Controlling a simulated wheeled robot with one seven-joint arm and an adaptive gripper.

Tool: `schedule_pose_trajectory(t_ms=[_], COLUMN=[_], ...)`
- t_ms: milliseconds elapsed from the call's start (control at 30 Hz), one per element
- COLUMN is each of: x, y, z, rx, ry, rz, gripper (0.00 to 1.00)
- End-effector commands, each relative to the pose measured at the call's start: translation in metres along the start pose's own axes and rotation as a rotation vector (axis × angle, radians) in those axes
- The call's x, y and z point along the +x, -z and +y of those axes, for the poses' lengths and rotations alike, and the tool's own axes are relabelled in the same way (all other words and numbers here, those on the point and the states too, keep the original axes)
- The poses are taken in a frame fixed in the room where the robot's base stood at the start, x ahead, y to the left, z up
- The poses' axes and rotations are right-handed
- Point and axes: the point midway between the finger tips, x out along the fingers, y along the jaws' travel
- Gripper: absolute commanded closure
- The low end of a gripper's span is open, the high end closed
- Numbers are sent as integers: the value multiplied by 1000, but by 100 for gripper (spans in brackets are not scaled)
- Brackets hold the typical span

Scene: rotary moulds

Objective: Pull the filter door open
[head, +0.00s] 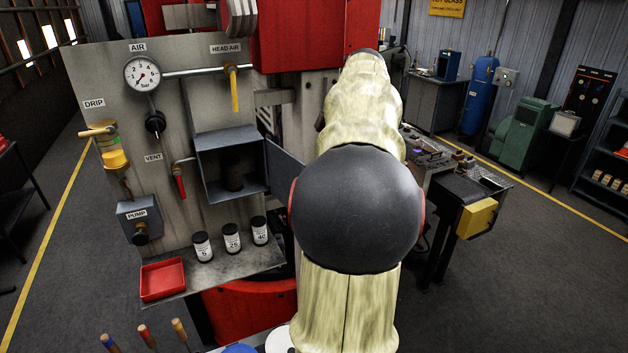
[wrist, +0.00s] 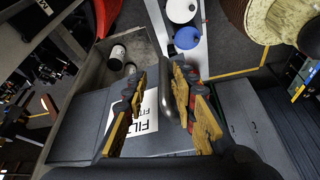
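The filter door (head: 285,168) is a dark grey panel on the right side of the open-fronted filter housing (head: 230,137). It stands swung out, and the inside of the housing shows. In the wrist view a grey door face bears a white label (wrist: 148,121) with partly hidden lettering. A dark rounded bar, seemingly the handle (wrist: 178,112), stands between the fingers of my gripper (wrist: 157,82), nearer the right finger. The fingers are apart, with a gap on the left; contact cannot be told. In the head view my arm hides my gripper.
Several labelled canisters (head: 231,238) stand on the shelf below the housing, beside a red tray (head: 162,279). A red-handled vent valve (head: 180,183) is left of the housing. A yellow box (head: 477,218) on a bench stands right of my arm.

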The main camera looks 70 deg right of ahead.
Motion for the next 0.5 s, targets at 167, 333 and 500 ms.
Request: schedule_pose_trajectory(t_ms=[167, 333, 500], x=[-9, -38, -73], y=[0, -1, -1], z=[1, 1, 2], rx=[0, 1, 1], ry=[-3, -4, -2], rz=[-1, -1, -1], gripper=[73, 73, 73])
